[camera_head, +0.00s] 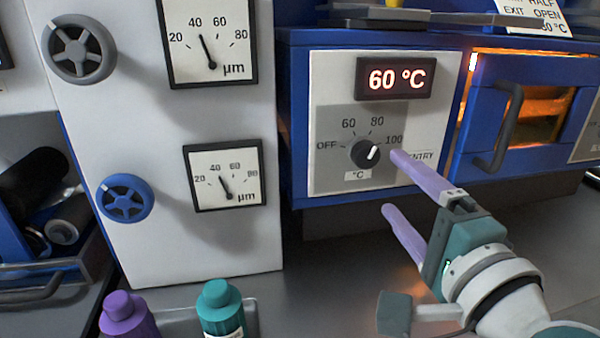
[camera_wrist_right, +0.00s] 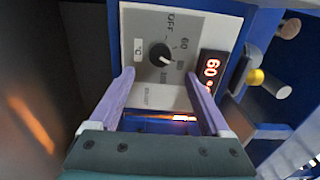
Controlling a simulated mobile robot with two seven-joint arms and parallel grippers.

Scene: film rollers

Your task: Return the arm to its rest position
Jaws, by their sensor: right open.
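My right gripper (camera_head: 391,181) is open and empty in front of the oven's control panel, just right of and below the dark temperature knob (camera_head: 365,153). The knob's white mark points to the upper right, toward the 80 to 100 side of the scale. In the right wrist view the two lilac fingers of the gripper (camera_wrist_right: 159,74) are spread wide, with the knob (camera_wrist_right: 160,56) beyond their tips and nothing between them. The fingers look apart from the knob. My left gripper is not in view.
The red display (camera_head: 396,79) above the knob reads 60 °C. A blue oven door (camera_head: 466,130) with a dark handle (camera_head: 500,128) is at right. A white panel with gauges and a blue handwheel (camera_head: 125,198) stands at left. Purple (camera_head: 128,318) and teal (camera_head: 220,308) bottles stand in front.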

